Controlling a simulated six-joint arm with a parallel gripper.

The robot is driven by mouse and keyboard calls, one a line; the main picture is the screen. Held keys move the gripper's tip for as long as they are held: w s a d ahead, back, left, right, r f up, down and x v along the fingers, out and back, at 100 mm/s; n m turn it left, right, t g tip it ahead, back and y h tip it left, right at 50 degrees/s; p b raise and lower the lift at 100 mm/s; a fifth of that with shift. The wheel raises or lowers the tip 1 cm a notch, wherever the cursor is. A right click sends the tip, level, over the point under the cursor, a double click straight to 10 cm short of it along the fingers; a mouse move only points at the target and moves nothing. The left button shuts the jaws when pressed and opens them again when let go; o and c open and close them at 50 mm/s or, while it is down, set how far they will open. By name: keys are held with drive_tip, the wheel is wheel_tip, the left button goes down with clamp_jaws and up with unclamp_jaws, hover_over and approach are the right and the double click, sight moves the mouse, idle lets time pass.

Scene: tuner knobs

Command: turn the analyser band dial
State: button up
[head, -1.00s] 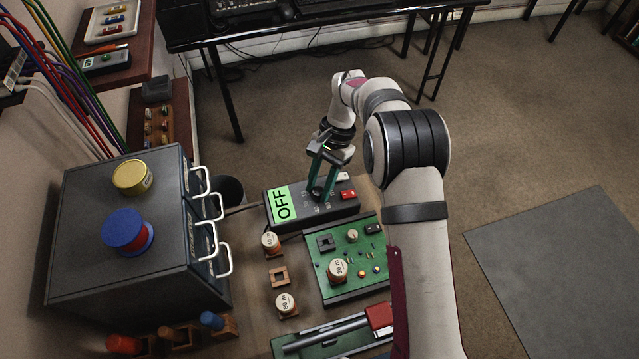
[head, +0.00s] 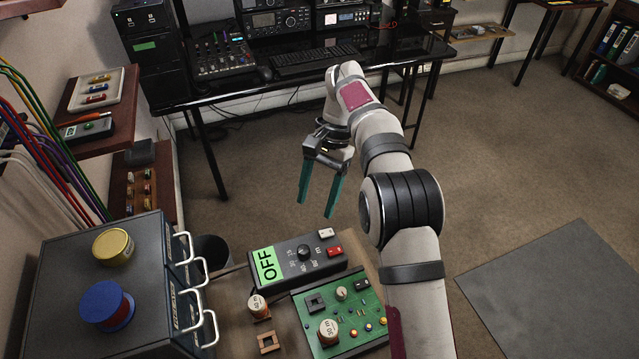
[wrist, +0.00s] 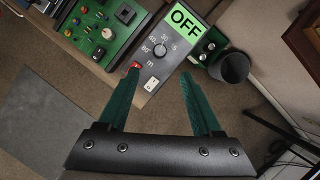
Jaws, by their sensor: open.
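The analyser (head: 300,258) is a dark box on the workbench with a lit green screen reading OFF. In the wrist view the dial (wrist: 160,50) shows beyond the fingertips. My gripper (head: 317,208) is open and empty, raised above and behind the analyser, apart from the dial. The wrist view shows both teal fingers (wrist: 160,78) spread apart. The dial's pointer is too small to read surely.
A green circuit board (head: 340,316) with a coil lies in front of the analyser. A drawer cabinet (head: 120,285) with a blue spool stands at left. A black desk (head: 300,78) with radio gear is behind. Open floor (head: 500,180) lies to the right.

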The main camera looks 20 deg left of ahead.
drive_tip(key=shift+v, duration=1.9)
drive_tip(key=s+d+r+t, duration=0.1)
drive_tip(key=s+d+r, duration=0.2)
drive_tip(key=d, duration=0.3)
drive_tip(key=s+d+r+m, duration=0.1)
drive_tip(key=s+d+r, duration=0.15)
drive_tip(key=d, duration=0.25)
drive_tip(key=s+d+r+t, duration=0.1)
drive_tip(key=s+d+r, duration=0.1)
drive_tip(key=d+r, duration=0.3)
drive_tip(key=s+d+f+m, duration=0.1)
drive_tip(key=s+d+f, duration=0.2)
drive_tip(key=s, duration=0.3)
drive_tip(key=s+d+f+t, duration=0.1)
drive_tip(key=s+d+f, duration=0.2)
drive_tip(key=s, duration=0.4)
drive_tip(key=s+d+f+m+t+y, duration=0.1)
drive_tip(key=s+d+f, duration=0.1)
drive_tip(key=s, duration=0.4)
drive_tip(key=shift+s+d+f+m, duration=0.3)
drive_tip(key=shift+d+f, duration=0.1)
drive_tip(key=shift+d, duration=0.5)
